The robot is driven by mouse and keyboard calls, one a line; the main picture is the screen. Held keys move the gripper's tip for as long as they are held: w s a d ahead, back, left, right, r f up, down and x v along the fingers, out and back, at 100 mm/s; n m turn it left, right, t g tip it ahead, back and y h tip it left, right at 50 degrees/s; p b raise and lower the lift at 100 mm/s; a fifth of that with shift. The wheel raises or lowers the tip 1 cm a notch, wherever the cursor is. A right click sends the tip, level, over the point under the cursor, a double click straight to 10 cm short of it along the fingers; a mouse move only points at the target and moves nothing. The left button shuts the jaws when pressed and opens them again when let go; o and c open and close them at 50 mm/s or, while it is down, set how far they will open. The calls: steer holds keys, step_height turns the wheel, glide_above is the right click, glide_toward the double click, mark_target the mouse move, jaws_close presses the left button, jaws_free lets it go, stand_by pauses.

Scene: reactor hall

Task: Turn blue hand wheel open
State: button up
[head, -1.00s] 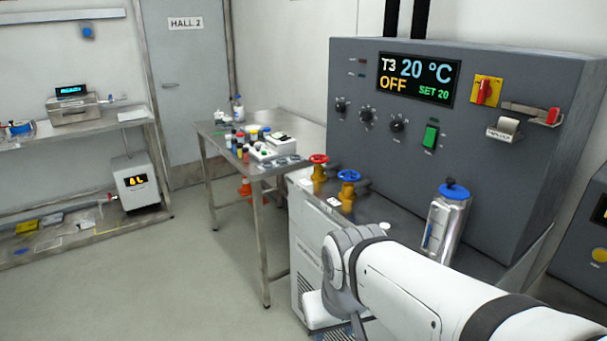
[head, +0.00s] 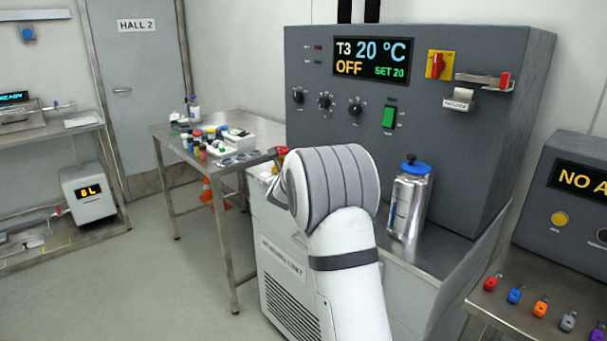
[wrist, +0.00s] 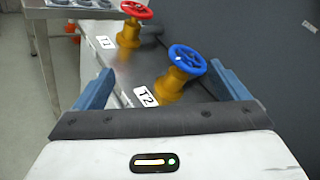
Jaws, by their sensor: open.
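The blue hand wheel (wrist: 187,59) sits on a brass-coloured valve body (wrist: 172,84) beside a label reading T2 (wrist: 145,97) in the wrist view. A red hand wheel (wrist: 136,10) on a like valve stands further back and left, beside a label T1 (wrist: 105,42). My gripper (wrist: 157,82) is open, its two blue fingers spread wide, with the blue wheel beyond and between them, nearer the right finger. Nothing is held. In the head view my arm hides the blue wheel, and only part of the red wheel (head: 281,151) shows.
The grey control panel (head: 450,125) rises right behind the valves, its display reading T3 20 °C OFF. A metal canister with a blue cap (head: 409,205) stands on the ledge to the right. A table (head: 165,132) with small bottles stands at the left.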

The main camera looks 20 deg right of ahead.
steer(key=w+d+f+m+h, duration=0.1)
steer(key=d+m, duration=0.1)
steer(key=w+d+f+m+h, duration=0.1)
steer(key=d+m, duration=0.1)
steer(key=m, duration=0.1)
steer(key=w+d+f+m+h, duration=0.1)
steer(key=d+f+m+h, duration=0.1)
steer(key=m, duration=0.1)
steer(key=shift+d+b, duration=0.1)
steer(key=shift+b, duration=0.3)
steer(key=shift+p+x, duration=1)
steer(key=shift+x, duration=2.85)
steer(key=c, duration=1)
